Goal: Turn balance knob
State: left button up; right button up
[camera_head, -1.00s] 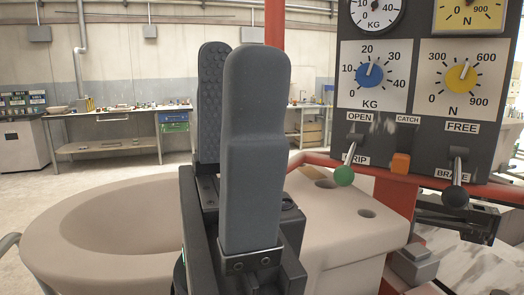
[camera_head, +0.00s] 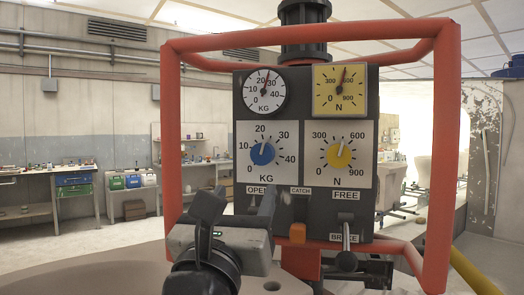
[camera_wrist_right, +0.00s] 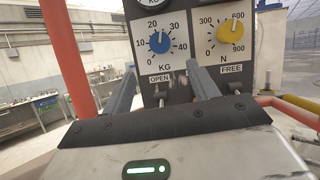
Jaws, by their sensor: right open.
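The dark panel (camera_head: 305,222) carries a blue knob (camera_head: 262,153) on a white KG scale; its pointer stands a little past 20. Beside it is a yellow knob (camera_head: 340,155) on an N scale, pointing between 300 and 600. Both knobs also show in the right wrist view, the blue one (camera_wrist_right: 159,42) left of the yellow one (camera_wrist_right: 230,32). My right gripper (camera_head: 240,200) is open and empty, in front of and below the blue knob. In the wrist view its fingers (camera_wrist_right: 164,82) stand apart, with the panel between and beyond them. My left gripper is not in view.
A red tube frame (camera_head: 451,150) surrounds the panel. Two upper dials sit above the knobs. Workbenches (camera_head: 75,185) stand along the left wall.

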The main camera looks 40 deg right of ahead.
aim_at(261, 157)
jog(key=p+x, duration=0.4)
jog(key=x, duration=0.8)
jog(key=shift+r, duration=0.15)
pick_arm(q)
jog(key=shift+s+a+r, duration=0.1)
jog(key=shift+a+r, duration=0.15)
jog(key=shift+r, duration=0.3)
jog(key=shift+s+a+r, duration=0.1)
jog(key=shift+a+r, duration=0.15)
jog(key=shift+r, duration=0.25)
pick_arm(e)
jog(key=shift+x, duration=0.8)
jog(key=c, duration=1)
